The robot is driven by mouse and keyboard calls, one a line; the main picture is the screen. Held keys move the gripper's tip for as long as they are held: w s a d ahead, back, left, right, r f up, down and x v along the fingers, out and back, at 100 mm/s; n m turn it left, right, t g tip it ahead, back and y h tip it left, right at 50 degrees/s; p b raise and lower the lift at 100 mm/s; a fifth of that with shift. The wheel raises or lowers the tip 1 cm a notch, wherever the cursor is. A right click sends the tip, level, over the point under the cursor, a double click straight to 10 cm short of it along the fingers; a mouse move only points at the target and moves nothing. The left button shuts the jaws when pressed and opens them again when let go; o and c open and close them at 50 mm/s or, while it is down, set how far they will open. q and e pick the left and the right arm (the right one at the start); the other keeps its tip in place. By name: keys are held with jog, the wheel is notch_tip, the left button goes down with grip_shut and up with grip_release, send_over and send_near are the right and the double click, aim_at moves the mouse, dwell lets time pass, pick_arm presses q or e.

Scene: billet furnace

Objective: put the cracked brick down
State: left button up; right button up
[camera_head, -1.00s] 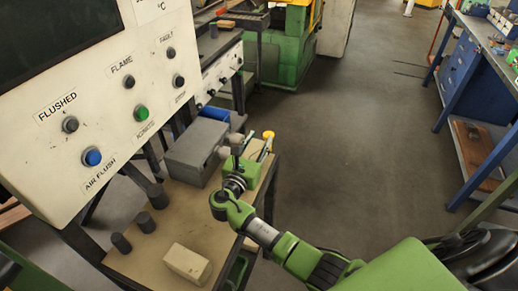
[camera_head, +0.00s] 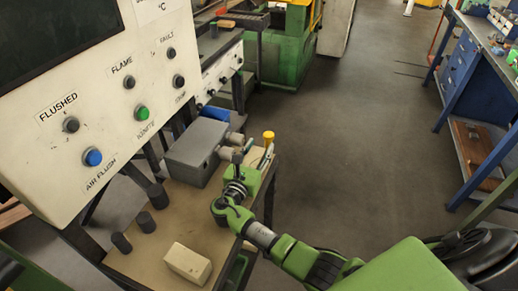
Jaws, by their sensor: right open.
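My right arm reaches in from the lower right, and its green right gripper (camera_head: 243,158) is open over the far right end of the tan bench top. A pale block (camera_head: 258,157), perhaps a brick, shows partly behind the gripper; the gripper hides much of it. I cannot see a crack on it or whether the fingers touch it. Another cream brick (camera_head: 187,263) lies at the bench's near edge, well apart from the gripper. My left gripper is not in view.
The tan bench (camera_head: 190,215) holds a grey box (camera_head: 195,152), several dark cylinders (camera_head: 145,222) and a yellow-topped item (camera_head: 268,138). A control panel (camera_head: 100,95) overhangs at the left. A blue workbench (camera_head: 462,80) stands right; the floor (camera_head: 350,150) between is clear.

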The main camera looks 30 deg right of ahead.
aim_at(250, 164)
jog(key=b+v, duration=0.1)
jog(key=v, duration=0.6)
jog(key=shift+s+a+r, duration=0.1)
jog(key=shift+s+a, duration=0.05)
jog(key=shift+a, duration=0.05)
